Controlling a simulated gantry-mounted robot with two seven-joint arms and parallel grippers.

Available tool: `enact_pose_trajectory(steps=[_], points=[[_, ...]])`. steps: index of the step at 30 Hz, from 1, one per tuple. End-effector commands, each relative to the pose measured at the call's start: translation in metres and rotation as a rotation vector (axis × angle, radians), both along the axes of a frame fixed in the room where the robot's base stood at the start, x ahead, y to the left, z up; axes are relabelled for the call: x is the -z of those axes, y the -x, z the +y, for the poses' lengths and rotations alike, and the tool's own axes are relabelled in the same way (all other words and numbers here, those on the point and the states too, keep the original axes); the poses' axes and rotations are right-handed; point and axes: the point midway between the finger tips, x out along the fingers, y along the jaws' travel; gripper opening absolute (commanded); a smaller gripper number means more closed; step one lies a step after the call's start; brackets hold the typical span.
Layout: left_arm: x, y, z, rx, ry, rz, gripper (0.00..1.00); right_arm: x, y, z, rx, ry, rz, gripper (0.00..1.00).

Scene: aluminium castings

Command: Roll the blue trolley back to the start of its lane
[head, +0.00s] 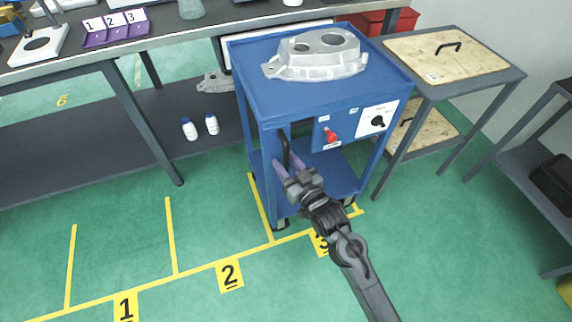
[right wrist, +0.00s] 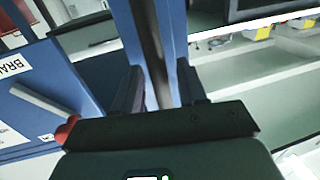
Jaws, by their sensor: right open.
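The blue trolley (head: 300,101) stands at the far end of the view, over the yellow lines near floor plate 3 (head: 319,246). Its dark upright handle (head: 285,150) is on the near left side. In the right wrist view, a dark bar (right wrist: 151,42) and blue frame show between the open fingers (right wrist: 160,88). Contact cannot be told. My left gripper is not in view.
A grey casting (head: 316,66) rests on the trolley. A long bench (head: 80,62) stands at left, with two white bottles (head: 190,129) on its lower shelf. A wood-topped table (head: 437,62) is close on the right. Green floor by plates 1 (head: 126,306) and 2 (head: 229,274) is clear.

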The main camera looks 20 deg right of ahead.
Motion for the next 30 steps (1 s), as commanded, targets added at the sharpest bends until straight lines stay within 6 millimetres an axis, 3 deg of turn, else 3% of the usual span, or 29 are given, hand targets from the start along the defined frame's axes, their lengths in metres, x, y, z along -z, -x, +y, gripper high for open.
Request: enact_pose_trajectory(steps=[11, 19, 30], points=[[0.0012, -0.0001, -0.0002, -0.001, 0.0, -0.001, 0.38, -0.0003, -0.0043, 0.0008, 0.0, 0.0, 0.0, 0.41], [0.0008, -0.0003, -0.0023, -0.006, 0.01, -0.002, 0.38, -0.0003, -0.0042, 0.0006, 0.0, 0.0, 0.0, 0.0], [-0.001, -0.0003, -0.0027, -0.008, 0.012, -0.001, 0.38, -0.0008, -0.004, 0.0013, 0.0, 0.0, 0.001, 0.0]])
